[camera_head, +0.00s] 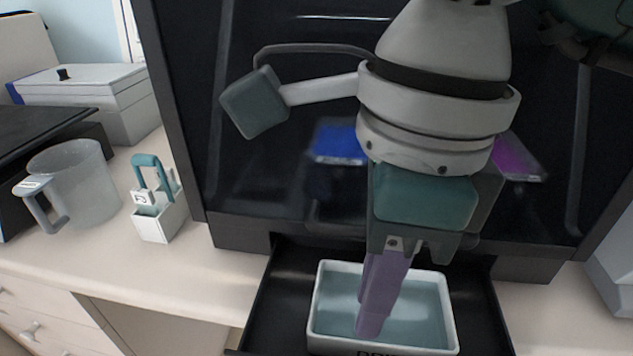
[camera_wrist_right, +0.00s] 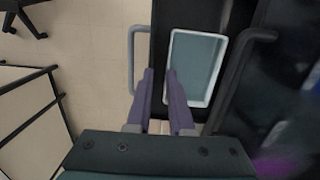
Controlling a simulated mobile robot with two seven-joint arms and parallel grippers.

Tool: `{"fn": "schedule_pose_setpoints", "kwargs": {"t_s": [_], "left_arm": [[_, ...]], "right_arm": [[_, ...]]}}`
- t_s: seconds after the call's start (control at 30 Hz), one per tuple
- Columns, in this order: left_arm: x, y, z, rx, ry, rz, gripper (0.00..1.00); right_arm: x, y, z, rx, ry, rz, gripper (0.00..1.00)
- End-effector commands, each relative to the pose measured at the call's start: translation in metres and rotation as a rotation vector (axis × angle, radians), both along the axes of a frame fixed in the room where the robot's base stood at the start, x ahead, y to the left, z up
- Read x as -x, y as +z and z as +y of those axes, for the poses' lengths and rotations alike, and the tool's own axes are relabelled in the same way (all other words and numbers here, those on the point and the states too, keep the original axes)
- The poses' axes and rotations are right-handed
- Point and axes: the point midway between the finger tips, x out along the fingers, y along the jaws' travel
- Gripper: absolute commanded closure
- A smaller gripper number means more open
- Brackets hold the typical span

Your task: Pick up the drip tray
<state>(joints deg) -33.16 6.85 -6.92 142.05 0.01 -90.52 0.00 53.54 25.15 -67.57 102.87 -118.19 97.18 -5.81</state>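The drip tray (camera_head: 452,312) is a shallow white rectangular tray with a teal-grey inside. It sits in a pulled-out black drawer at the bottom of the head view. It also shows in the right wrist view (camera_wrist_right: 208,101), beyond and right of the fingers. My right gripper (camera_head: 368,328) points down over the tray, its purple fingers lined up in the head view and hiding part of the inside. In the right wrist view the fingers (camera_wrist_right: 159,72) are apart with nothing between them, near the tray's left wall. I cannot tell whether they touch it. My left gripper is not in view.
The black drawer (camera_head: 272,310) extends from a dark glass-fronted cabinet (camera_head: 270,170). A bar handle (camera_wrist_right: 131,55) shows at the drawer's edge. A clear jug (camera_head: 80,185) and a white holder with a teal handle (camera_head: 160,220) stand left on the counter (camera_head: 150,275).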

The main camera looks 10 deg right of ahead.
Motion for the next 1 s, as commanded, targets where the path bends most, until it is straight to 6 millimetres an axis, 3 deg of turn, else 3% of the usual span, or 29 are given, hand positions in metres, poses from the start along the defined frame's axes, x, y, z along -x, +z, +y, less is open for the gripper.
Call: {"fn": "schedule_pose_setpoints", "kwargs": {"t_s": [0.13,0.57,0.73,1.0], "left_arm": [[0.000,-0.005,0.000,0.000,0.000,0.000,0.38],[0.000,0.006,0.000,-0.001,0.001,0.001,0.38],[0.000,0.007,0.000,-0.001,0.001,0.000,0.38],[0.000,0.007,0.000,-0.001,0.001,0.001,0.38]], "right_arm": [[-0.008,-0.014,-0.019,0.088,-0.010,-0.021,0.80],[-0.005,-0.065,-0.022,0.086,-0.008,-0.018,0.80],[-0.005,-0.094,-0.024,0.084,-0.008,-0.020,0.80],[-0.006,-0.103,-0.024,0.083,-0.006,-0.023,0.80]]}}
